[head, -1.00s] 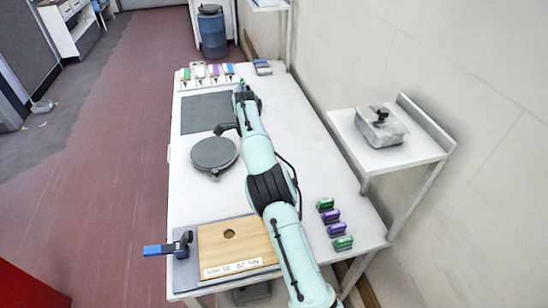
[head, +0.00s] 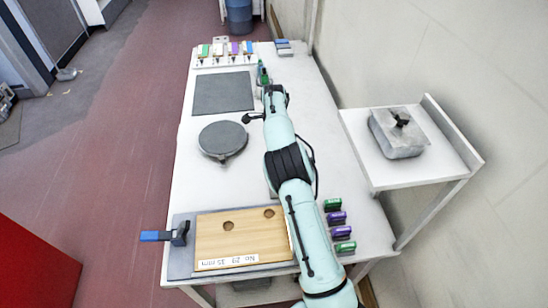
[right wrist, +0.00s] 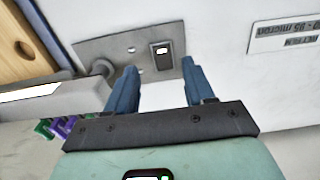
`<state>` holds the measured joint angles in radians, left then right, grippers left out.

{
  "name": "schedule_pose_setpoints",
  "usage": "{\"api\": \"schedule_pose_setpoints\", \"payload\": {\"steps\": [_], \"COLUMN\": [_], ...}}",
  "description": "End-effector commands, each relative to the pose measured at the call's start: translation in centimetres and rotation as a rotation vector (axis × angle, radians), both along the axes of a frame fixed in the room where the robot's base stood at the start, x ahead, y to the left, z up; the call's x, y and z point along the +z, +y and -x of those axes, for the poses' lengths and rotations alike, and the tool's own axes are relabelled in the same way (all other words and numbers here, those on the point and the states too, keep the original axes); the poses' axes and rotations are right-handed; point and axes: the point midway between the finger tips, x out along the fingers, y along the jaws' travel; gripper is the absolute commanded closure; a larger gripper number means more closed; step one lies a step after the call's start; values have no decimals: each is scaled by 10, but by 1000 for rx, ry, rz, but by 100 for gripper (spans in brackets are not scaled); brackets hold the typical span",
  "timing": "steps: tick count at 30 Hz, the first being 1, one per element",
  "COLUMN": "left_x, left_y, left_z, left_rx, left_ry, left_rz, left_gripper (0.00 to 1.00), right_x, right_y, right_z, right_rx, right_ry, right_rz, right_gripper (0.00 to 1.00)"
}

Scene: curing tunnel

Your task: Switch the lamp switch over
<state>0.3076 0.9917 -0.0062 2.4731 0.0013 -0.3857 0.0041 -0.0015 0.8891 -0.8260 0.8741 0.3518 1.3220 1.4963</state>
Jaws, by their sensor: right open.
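The lamp switch (right wrist: 161,55) is a small dark rocker with a pale patch, set in a grey metal plate (right wrist: 118,48) in the right wrist view. My right gripper (right wrist: 160,67) has its two blue-grey fingers apart, one on each side of the switch in that picture. Nothing is between them, and I cannot tell whether they touch the plate. In the head view my right arm reaches from the bottom up along the table; I cannot make out the switch, and the fingers are not clear there. My left gripper is not in view.
A wooden board (head: 235,240) with a blue-handled clamp (head: 165,236) lies at the table's near end. A round grey disc (head: 222,139) and a dark mat (head: 223,93) lie left of my arm. Several green and purple blocks stand to its right, near a side shelf (head: 425,170).

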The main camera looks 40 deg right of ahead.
Motion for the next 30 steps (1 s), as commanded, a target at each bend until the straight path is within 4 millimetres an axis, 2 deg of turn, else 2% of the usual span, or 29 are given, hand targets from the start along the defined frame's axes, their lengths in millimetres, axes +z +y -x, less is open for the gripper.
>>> {"api": "schedule_pose_setpoints", "payload": {"steps": [3, 9, 15, 23, 24, 28, 29, 30], "left_x": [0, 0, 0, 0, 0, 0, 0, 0], "left_y": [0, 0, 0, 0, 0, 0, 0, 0], "left_z": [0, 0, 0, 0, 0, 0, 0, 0], "left_rx": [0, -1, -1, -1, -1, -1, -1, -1], "left_ry": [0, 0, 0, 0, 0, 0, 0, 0], "left_rz": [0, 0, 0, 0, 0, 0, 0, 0], "left_gripper": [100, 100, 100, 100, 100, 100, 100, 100], "right_x": [-27, -58, -71, -72, -72, -72, -72, -72], "right_y": [0, 0, 0, 0, 0, 0, 0, 0], "right_z": [1, 0, 0, 0, 0, 0, 0, 0], "right_rx": [-2, 0, -1, -1, -1, -1, -1, -1], "right_ry": [4, 0, -1, -2, -2, -2, -2, -2], "right_rz": [0, 1, 0, 1, 1, 1, 1, 1], "right_gripper": [47, 47, 47, 47, 53, 96, 100, 100]}}
